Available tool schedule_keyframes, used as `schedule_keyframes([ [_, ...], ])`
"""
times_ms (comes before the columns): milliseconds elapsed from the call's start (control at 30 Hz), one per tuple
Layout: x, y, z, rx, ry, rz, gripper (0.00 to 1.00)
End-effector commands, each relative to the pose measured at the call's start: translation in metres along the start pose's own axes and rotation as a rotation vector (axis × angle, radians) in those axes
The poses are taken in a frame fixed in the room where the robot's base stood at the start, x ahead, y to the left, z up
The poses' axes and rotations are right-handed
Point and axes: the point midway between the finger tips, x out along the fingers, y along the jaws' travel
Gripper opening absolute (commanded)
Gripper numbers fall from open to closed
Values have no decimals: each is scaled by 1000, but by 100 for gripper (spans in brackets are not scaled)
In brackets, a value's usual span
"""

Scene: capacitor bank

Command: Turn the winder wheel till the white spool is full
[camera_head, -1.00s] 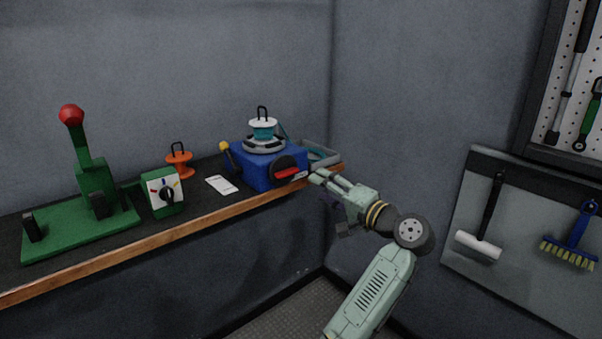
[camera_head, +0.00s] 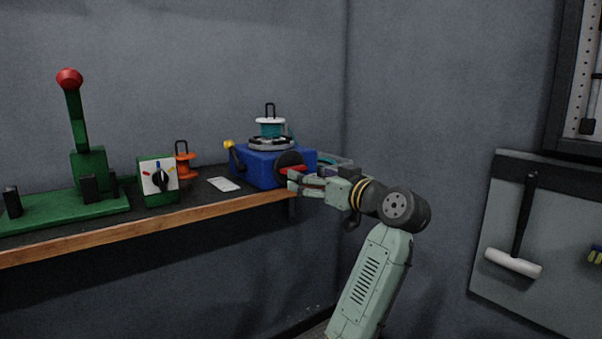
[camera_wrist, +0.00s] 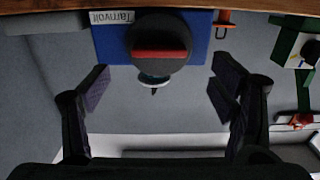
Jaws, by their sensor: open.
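The winder is a blue box (camera_head: 252,169) on the bench. Its wheel is a dark disc (camera_head: 288,160) with a red bar across it on the front face. The white spool (camera_head: 270,129) with teal winding stands upright on top of the box. In the wrist view, which looks upside down, the wheel (camera_wrist: 158,40) and its red bar (camera_wrist: 159,54) are ahead, near the middle. My gripper (camera_head: 294,181) is open and empty, with its fingers just in front of the wheel. In the wrist view my gripper (camera_wrist: 157,88) has its fingers spread wide to either side, apart from the bar.
An orange spool (camera_head: 184,164), a dial box (camera_head: 158,181) and a green lever press (camera_head: 90,170) stand to the left on the bench. A white card (camera_head: 223,184) lies beside the winder. A yellow-tipped lever (camera_head: 231,151) is at the winder's left. A wall corner is close on the right.

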Motion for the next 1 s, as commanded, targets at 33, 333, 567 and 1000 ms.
schedule_keyframes([
  [33,11,-1,-1,1,-2,-4,78],
  [333,55,0,0,2,-1,-2,78],
  [567,64,1,0,1,0,2,78],
  [1000,63,0,1,1,0,1,61],
])
